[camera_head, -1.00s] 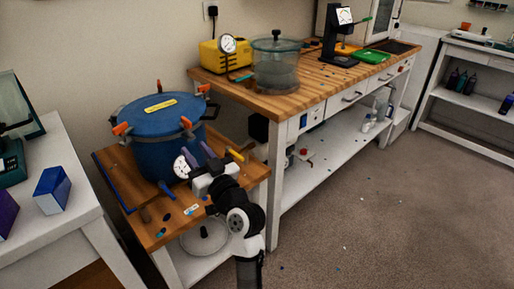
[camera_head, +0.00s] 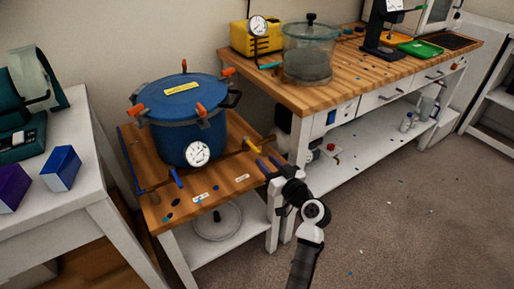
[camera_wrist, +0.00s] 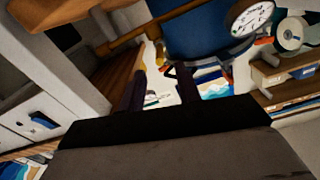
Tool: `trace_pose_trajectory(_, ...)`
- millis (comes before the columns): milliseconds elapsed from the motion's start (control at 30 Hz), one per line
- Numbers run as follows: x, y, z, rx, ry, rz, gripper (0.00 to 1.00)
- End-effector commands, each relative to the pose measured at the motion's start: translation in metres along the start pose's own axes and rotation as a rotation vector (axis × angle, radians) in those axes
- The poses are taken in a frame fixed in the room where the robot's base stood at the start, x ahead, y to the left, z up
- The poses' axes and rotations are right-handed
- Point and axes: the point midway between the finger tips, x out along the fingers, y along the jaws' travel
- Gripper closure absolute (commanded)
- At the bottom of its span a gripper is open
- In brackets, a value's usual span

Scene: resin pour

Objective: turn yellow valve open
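The yellow valve handle (camera_head: 252,146) sits on a brass pipe at the right side of the blue pressure pot (camera_head: 190,122). In the wrist view, the yellow handle (camera_wrist: 153,31) is above the gap between my fingers, at the end of the brass pipe (camera_wrist: 124,42). My gripper (camera_head: 267,163) is just right of and slightly below the handle in the head view. Its two dark fingers are apart with nothing between them, and I see no contact with the valve. A blue handle (camera_head: 175,177) is at the pot's front left.
A pressure gauge (camera_head: 198,153) faces out from the pot's front. The pot stands on a small wooden-topped stand (camera_head: 222,183). The long workbench (camera_head: 300,97) is close behind and right of my gripper. Open floor (camera_head: 400,220) lies to the right.

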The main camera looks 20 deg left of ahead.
Motion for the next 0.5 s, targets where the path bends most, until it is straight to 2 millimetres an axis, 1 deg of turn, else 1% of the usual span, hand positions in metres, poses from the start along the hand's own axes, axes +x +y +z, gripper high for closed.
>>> trace_pose_trajectory(33,0.013,-0.002,-0.003,0.001,0.000,-0.004,0.67)
trace_pose_trajectory(200,0.044,-0.002,-0.002,0.001,-0.001,-0.002,0.67)
trace_pose_trajectory(333,0.059,-0.001,-0.001,0.001,0.000,-0.001,0.67)
trace_pose_trajectory(500,0.067,0.000,0.000,0.000,0.000,0.000,0.67)
